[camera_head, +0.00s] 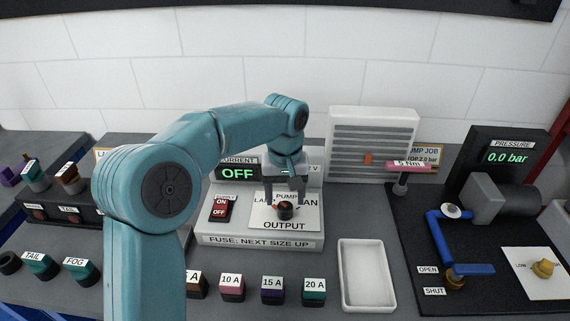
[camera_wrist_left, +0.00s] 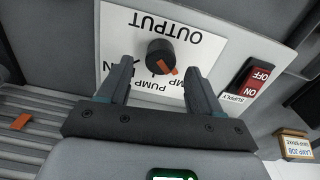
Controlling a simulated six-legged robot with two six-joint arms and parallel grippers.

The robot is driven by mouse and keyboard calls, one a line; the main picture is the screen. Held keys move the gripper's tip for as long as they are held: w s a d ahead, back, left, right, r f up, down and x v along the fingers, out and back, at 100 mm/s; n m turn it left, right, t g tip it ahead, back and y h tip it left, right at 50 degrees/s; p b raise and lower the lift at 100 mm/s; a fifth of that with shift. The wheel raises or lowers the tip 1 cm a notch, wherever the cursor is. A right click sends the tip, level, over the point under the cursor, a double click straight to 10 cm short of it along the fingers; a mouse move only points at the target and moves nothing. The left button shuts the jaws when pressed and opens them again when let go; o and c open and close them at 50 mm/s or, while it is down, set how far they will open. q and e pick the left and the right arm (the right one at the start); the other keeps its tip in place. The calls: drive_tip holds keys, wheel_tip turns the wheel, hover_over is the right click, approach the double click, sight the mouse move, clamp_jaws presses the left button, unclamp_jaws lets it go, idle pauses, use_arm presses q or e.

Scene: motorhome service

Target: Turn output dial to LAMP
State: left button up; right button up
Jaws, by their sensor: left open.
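The output dial (camera_head: 285,211) is a dark round knob with an orange mark, on a white plate (camera_head: 262,222) lettered OUTPUT, with PUMP, LAMP and FAN partly covered by my gripper. It also shows in the wrist view (camera_wrist_left: 158,52), where the lettering is upside down. There the orange mark points down and right, toward the partly hidden LAMP lettering; I cannot tell if it is exactly on it. My left gripper (camera_head: 284,197) is open above the dial, its fingers (camera_wrist_left: 160,70) apart on either side, with no visible contact. My right gripper is not in view.
The panel carries a red supply switch (camera_head: 221,209) and a display reading OFF (camera_head: 238,173). Labelled fuses (camera_head: 232,289) stand in front, with an empty white tray (camera_head: 366,275) to their right. A pink torque tool (camera_head: 409,166) and a pump rig with a blue lever (camera_head: 470,269) are farther right.

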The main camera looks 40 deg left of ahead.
sight(285, 205)
use_arm(q)
wheel_tip(285, 205, up, 13)
drive_tip(key=p, duration=0.2)
drive_tip(key=shift+r, duration=0.2)
idle(0.4)
